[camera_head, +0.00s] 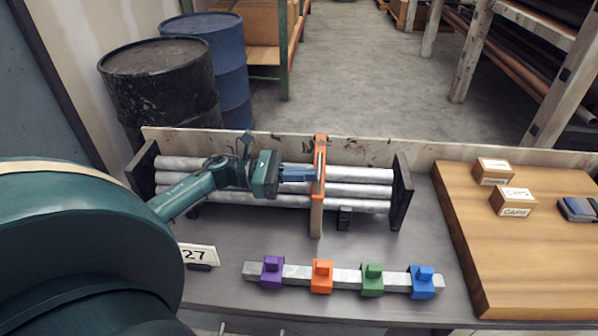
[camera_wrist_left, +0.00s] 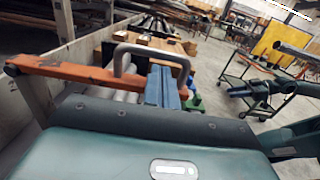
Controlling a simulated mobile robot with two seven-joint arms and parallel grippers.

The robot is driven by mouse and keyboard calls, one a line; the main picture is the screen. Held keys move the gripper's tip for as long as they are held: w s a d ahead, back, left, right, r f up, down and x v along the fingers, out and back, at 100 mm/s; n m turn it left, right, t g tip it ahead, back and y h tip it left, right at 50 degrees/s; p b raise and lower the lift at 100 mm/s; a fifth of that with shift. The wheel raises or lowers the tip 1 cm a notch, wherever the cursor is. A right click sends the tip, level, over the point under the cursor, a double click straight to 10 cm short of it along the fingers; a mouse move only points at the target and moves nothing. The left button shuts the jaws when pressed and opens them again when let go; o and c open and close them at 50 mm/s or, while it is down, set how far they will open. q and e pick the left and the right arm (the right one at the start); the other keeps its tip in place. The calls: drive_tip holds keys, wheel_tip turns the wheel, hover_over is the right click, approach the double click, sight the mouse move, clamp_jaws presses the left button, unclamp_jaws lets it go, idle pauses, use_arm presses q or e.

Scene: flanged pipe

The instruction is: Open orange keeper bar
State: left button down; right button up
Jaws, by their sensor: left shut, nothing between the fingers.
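The orange keeper bar (camera_head: 319,188) lies across the grey pipes (camera_head: 356,175) in the rack. In the left wrist view the bar (camera_wrist_left: 75,72) runs in from the left and carries a grey U-shaped handle (camera_wrist_left: 128,50). My left gripper (camera_head: 312,175) reaches in from the left, with its blue fingertips right at the bar. In the left wrist view its fingers (camera_wrist_left: 162,88) are shut together beside the handle, with nothing seen between them. I cannot tell whether they touch the bar or handle.
A metal rail (camera_head: 297,273) with purple, orange, green and blue blocks lies in front of the rack. A sign reading 27 (camera_head: 199,255) stands at left. A wooden board (camera_head: 520,255) with small boxes (camera_head: 513,201) is at right. Black rack ends (camera_head: 402,192) flank the pipes.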

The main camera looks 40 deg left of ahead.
use_arm(q)
drive_tip(key=shift+r, duration=0.15)
